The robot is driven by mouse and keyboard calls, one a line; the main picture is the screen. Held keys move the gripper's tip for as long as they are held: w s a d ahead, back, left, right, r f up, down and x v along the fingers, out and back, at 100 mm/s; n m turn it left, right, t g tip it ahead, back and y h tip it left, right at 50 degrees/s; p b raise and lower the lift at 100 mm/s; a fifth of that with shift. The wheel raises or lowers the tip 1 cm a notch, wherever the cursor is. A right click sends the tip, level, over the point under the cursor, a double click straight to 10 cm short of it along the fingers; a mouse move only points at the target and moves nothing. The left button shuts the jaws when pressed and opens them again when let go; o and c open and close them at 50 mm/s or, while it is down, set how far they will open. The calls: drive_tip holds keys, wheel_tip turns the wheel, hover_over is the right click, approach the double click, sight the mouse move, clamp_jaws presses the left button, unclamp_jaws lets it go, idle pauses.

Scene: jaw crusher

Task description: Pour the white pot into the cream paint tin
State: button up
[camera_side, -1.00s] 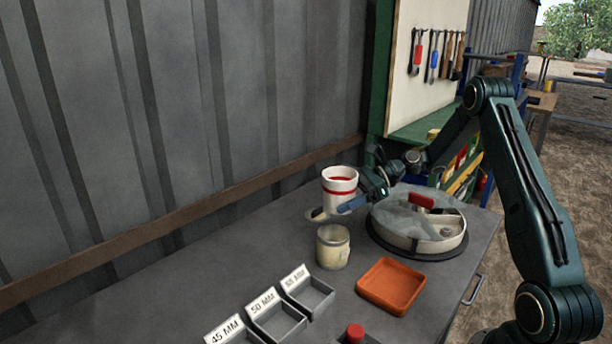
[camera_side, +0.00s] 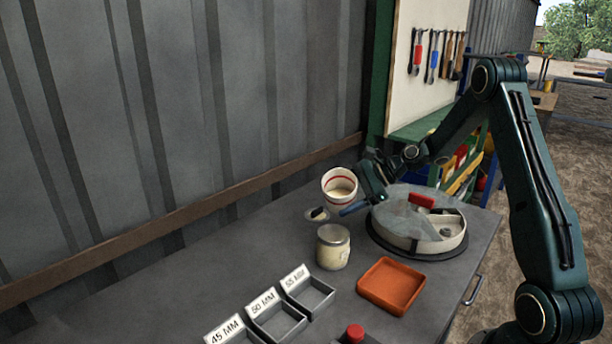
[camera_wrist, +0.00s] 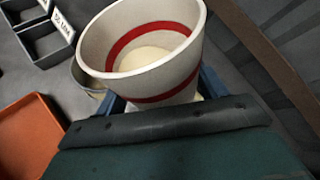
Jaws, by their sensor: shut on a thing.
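The white pot (camera_side: 336,202) with a red band is held above the table, tilted with its mouth toward the side camera. Pale contents show inside it, and it fills the upper middle of the wrist view (camera_wrist: 150,88). My gripper (camera_side: 347,206) is shut on the pot, its blue fingers at the pot's lower part. The cream paint tin (camera_side: 333,254) stands upright on the table, in front of and below the pot. In the wrist view the tin (camera_wrist: 92,84) is mostly hidden behind the pot. I see no stream between them.
A round divided container (camera_side: 420,240) with a clear cover and red handle stands right of the tin. An orange tray (camera_side: 391,287) and labelled grey bins (camera_side: 277,321) lie in front. The table's left side is clear.

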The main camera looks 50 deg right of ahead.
drive_tip(key=shift+w+d+f+n+h, duration=0.1)
drive_tip(key=shift+d+f+n+h, duration=0.05)
drive_tip(key=shift+f+n+h, duration=0.2)
drive_tip(key=shift+d+r+n+t+h, duration=0.1)
drive_tip(key=shift+r+n+t+h, duration=0.05)
drive_tip(key=shift+n+t+h, duration=0.45)
drive_tip(key=shift+r+n+h, duration=0.25)
drive_tip(key=shift+n+h, duration=0.3)
drive_tip(key=shift+h, duration=0.2)
drive_tip(key=shift+r+n+t+h, duration=0.4)
drive_tip(key=shift+n+t+h, duration=0.2)
drive_tip(key=shift+n+h, duration=0.1)
drive_tip(key=shift+s+a+r+n+t+h, duration=0.25)
drive_tip(key=shift+a+r+n+t+h, duration=0.15)
drive_tip(key=shift+a+n+t+h, duration=0.25)
drive_tip(key=shift+s+a+f+n+t+h, duration=0.15)
drive_tip(key=shift+a+f+n+t+h, duration=0.1)
drive_tip(key=shift+n+t+h, duration=0.3)
drive_tip(key=shift+r, duration=0.15)
